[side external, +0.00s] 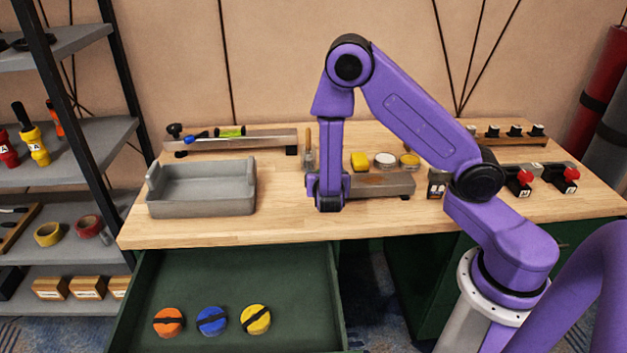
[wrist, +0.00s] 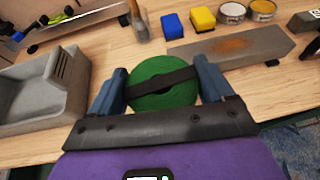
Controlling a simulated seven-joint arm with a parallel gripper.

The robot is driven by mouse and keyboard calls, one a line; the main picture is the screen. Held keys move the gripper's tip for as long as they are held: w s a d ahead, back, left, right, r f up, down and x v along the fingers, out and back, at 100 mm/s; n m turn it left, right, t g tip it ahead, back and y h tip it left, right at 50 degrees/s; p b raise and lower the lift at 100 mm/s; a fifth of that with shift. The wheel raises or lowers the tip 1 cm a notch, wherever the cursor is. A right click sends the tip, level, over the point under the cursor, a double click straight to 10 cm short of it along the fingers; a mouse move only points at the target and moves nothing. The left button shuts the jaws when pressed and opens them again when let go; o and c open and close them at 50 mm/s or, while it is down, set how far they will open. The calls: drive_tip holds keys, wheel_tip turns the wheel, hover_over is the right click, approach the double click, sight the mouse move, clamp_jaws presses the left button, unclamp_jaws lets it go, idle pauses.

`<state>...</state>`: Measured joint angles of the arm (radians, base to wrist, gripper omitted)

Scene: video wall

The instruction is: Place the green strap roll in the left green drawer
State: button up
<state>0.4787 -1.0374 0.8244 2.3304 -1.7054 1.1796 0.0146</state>
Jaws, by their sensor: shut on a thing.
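In the wrist view, the green strap roll (wrist: 162,84) with a dark band across it sits between the two fingers of my gripper (wrist: 162,90), which is shut on it. The roll is over the wooden bench top; I cannot tell how high. In the side external view, my gripper (side external: 328,195) points down near the middle of the bench, and the roll is hidden behind it. The left green drawer (side external: 235,278) is pulled open below the bench front. Orange (side external: 168,322), blue (side external: 212,320) and yellow (side external: 256,319) strap rolls lie in its front part; its back part is bare.
A grey tray (side external: 201,190) stands on the bench (side external: 280,232) left of my gripper. A grey block (side external: 382,185) with small yellow and white items behind it is to the right. A shelf rack (side external: 65,146) stands at far left. The drawer's back area is free.

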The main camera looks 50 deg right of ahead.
drive_tip(key=shift+s+a+r, duration=0.1)
drive_tip(key=shift+s+r, duration=0.05)
drive_tip(key=shift+s, duration=0.15)
drive_tip(key=s+a+f+n+t+y, duration=0.2)
drive_tip(key=s+a+f+n+y, duration=0.25)
drive_tip(key=s+a, duration=0.4)
drive_tip(key=s+a+f+n+t+y, duration=0.3)
drive_tip(key=s+a+f, duration=0.2)
drive_tip(key=s+a, duration=0.4)
drive_tip(key=shift+w+a+f, duration=0.75)
drive_tip(key=shift+w+f, duration=1.25)
drive_tip(key=shift+f, duration=0.25)
drive_tip(key=shift+w+a+f, duration=0.8)
drive_tip(key=shift+w+f, duration=1.2)
drive_tip(key=shift+f, duration=0.2)
drive_tip(key=shift+w+a+f, duration=0.75)
drive_tip(key=shift+w+f, duration=1.25)
drive_tip(key=shift+f, duration=0.25)
drive_tip(key=shift+f, duration=0.6)
